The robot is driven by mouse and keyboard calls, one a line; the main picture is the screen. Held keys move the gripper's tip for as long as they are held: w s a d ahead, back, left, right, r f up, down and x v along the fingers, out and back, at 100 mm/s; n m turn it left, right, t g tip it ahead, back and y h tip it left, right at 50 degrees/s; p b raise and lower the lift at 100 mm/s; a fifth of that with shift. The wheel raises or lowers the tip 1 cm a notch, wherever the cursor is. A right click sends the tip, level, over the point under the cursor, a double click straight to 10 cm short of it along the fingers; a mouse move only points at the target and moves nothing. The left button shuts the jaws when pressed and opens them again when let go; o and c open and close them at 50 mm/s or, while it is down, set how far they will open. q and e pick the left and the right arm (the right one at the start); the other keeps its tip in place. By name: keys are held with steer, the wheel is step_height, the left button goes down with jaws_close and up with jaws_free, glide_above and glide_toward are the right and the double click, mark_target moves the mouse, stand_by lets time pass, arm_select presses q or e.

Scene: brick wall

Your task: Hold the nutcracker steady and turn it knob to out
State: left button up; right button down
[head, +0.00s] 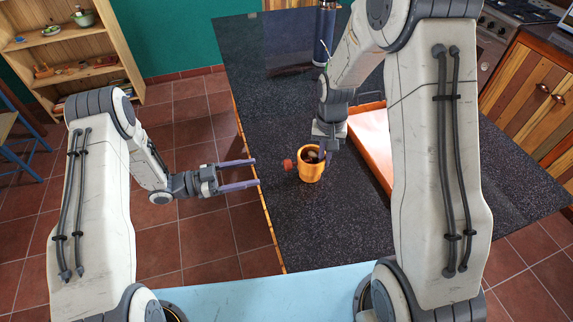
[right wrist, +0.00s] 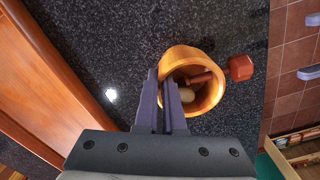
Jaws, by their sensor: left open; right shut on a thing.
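The nutcracker (head: 312,172) is an orange-yellow wooden cup standing upright on the dark speckled counter. Its red knob (head: 288,164) sticks out of the left side. In the right wrist view the nutcracker (right wrist: 212,103) shows a red screw shaft running inward from the knob (right wrist: 240,67), with a pale round thing inside. My right gripper (head: 326,146) is shut on the cup's wall, on the side away from the knob; its fingers (right wrist: 165,95) show at the rim. My left gripper (head: 256,172) is open and empty, left of the knob and apart from it, fingers pointing toward it.
An orange-red tray (head: 372,150) lies right of the nutcracker, partly hidden by my right arm. A dark blue bottle-like thing (head: 324,35) stands at the back. The counter's left edge (head: 262,205) passes below my left fingertips. Counter space in front of the cup is clear.

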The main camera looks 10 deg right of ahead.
mark_target(284, 166)
arm_select(q)
steer(key=d, duration=0.7)
steer(key=w+d, duration=0.1)
steer(key=d, duration=0.2)
steer(key=shift+d, duration=0.35)
jaws_close()
